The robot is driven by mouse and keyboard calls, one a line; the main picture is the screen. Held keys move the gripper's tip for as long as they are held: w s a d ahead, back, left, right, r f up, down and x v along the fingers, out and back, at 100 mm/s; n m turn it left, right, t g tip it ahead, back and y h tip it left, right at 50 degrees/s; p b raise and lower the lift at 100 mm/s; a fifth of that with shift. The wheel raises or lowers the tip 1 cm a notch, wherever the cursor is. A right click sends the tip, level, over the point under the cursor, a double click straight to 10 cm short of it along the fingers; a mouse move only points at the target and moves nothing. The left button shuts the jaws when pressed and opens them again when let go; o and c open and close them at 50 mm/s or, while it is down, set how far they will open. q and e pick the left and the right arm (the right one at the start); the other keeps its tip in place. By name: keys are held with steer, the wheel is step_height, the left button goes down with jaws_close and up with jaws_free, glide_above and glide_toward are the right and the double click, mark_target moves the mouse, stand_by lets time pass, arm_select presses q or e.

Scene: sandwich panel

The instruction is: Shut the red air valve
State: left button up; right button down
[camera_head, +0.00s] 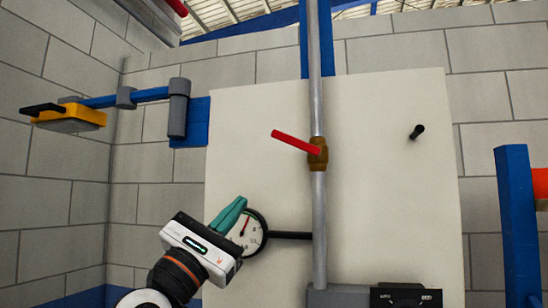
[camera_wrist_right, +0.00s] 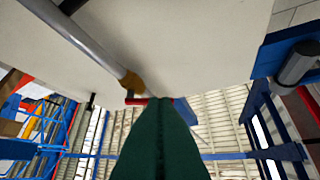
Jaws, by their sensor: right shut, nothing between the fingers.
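The red valve handle (camera_head: 295,142) juts left from the brass valve body (camera_head: 318,153) on the vertical grey pipe (camera_head: 319,225). It lies mostly across the pipe, its free end tilted up. In the right wrist view the red handle (camera_wrist_right: 137,101) and brass body (camera_wrist_right: 132,82) show just beyond my fingertips; part of the handle may be hidden behind them. My right gripper (camera_head: 240,203), with green fingers, is shut and empty, below and left of the handle and apart from it. The fingers also fill the lower middle of the wrist view (camera_wrist_right: 160,110). My left gripper is not in view.
A round gauge (camera_head: 250,232) sits behind my right gripper, partly covered, joined to the pipe by a dark stem. A black peg (camera_head: 417,131) sticks out of the pale panel (camera_head: 390,210). A yellow device (camera_head: 70,119) hangs on a blue arm at left. A blue post (camera_head: 516,225) stands right.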

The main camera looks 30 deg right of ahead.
steer(key=p, duration=0.6)
glide_toward(296, 143)
steer(key=w+d+r, duration=0.3)
steer(key=w+d, duration=0.1)
steer(key=w, duration=0.1)
steer(key=shift+s+r+p, duration=0.25)
steer(key=shift+r+p, duration=0.3)
steer(key=shift+p, duration=0.05)
steer(key=shift+d, duration=0.1)
